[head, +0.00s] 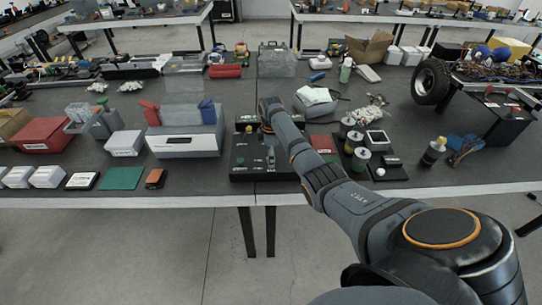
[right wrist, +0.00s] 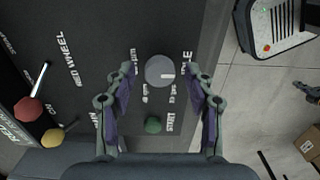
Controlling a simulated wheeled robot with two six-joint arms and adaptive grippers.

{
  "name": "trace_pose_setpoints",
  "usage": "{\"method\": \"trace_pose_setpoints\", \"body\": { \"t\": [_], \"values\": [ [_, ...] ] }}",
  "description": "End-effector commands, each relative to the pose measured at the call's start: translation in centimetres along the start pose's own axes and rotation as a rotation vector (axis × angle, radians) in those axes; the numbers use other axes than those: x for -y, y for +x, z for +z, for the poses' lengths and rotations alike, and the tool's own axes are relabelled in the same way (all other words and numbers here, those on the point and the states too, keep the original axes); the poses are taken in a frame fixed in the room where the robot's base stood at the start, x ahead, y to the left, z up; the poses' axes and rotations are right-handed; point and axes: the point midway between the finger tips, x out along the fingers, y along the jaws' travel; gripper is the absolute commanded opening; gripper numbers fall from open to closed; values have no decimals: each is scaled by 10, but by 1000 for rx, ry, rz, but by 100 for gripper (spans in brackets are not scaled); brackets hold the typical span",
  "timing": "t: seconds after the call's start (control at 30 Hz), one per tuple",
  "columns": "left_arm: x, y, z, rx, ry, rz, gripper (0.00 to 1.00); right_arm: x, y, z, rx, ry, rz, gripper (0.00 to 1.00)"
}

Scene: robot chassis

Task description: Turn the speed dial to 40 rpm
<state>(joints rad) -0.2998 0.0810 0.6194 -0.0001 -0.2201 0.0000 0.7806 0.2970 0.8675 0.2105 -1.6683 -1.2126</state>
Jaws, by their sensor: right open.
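The speed dial is a round grey knob (right wrist: 159,70) with a white pointer mark toward the right of the right wrist view. It sits on a dark control panel (right wrist: 160,25) with white printed marks around it, partly unreadable. My right gripper (right wrist: 160,86) is open. Its two purple-padded fingers stand on the left and right of the dial, with visible gaps on both sides. A green button (right wrist: 153,125) labelled START lies below the dial. In the head view my right arm reaches over the black control box (head: 245,172) and hides part of it. My left gripper is not in view.
A red knob (right wrist: 28,110) and a yellow knob (right wrist: 53,138) are at the lower left of the wrist view. In the head view a grey-white box (head: 184,145) stands left of the control box, and cans (head: 361,160) stand on a black tray to its right.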

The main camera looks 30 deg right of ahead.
Motion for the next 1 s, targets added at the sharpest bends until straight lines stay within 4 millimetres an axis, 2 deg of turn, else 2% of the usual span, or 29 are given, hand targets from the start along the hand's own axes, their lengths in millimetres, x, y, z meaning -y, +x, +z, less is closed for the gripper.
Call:
{"method": "trace_pose_setpoints", "body": {
  "t": [0.1,0.5,0.77,1.0],
  "values": [
    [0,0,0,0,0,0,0,0,0,0,0,0,0,53],
    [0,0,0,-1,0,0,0,0,0,0,0,0,0,0],
    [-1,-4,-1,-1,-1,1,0,0,-2,0,0,30,-1,0],
    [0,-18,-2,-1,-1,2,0,0,-4,0,0,159,-2,0]
  ]
}}
